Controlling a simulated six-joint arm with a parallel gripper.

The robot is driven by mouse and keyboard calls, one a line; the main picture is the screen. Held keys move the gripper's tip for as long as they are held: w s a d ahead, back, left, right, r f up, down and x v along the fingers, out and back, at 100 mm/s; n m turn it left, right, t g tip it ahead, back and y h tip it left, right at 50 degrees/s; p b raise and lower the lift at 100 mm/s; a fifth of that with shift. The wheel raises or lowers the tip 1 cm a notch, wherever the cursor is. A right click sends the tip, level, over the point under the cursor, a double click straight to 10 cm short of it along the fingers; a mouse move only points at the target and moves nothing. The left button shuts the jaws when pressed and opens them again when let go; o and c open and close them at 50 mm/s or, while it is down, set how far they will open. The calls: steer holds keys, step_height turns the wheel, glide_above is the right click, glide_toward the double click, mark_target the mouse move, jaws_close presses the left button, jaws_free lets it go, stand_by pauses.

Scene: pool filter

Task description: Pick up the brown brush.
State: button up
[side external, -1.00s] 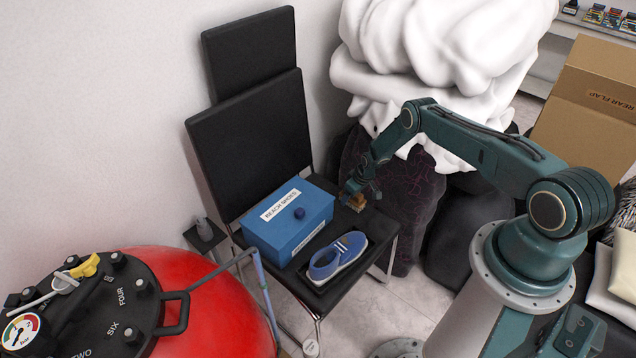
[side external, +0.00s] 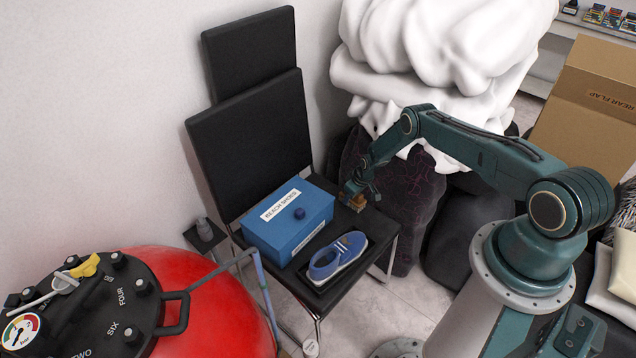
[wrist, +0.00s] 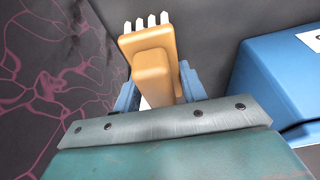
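The brown brush (wrist: 154,74) has white bristles at its far end in the wrist view. In the side view the brush (side external: 357,203) is a small brown shape at the seat's right back corner, partly hidden by my gripper. My gripper (wrist: 158,82) has its blue fingers on either side of the brush's body. In the side view my gripper (side external: 360,197) is low over the seat with its fingers spread around the brush. Whether the fingers touch it cannot be made out.
A blue box (side external: 290,222) labelled BEACH SHOES stands left of the brush on the black chair (side external: 357,258). A blue shoe (side external: 338,255) sits in front of the box. A dark patterned object (side external: 405,195) stands close behind and right. The red pool filter (side external: 215,310) is at the lower left.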

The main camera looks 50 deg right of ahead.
steer(key=shift+r, duration=0.15)
steer(key=shift+c, duration=0.2)
step_height(320, 180, up, 20)
stand_by(1.0)
stand_by(0.4)
steer(key=shift+o, duration=0.9)
steer(key=shift+s+a+f, duration=0.15)
steer(key=shift+a+f, duration=0.25)
steer(key=shift+a, duration=0.1)
steer(key=shift+c, duration=0.4)
steer(key=s+a+f, duration=0.2)
steer(key=s+a, duration=0.5)
steer(key=a, duration=0.1)
steer(key=s+a+f, duration=0.3)
steer(key=s+a, duration=0.5)
steer(key=a, duration=0.1)
steer(key=shift+a, duration=0.2)
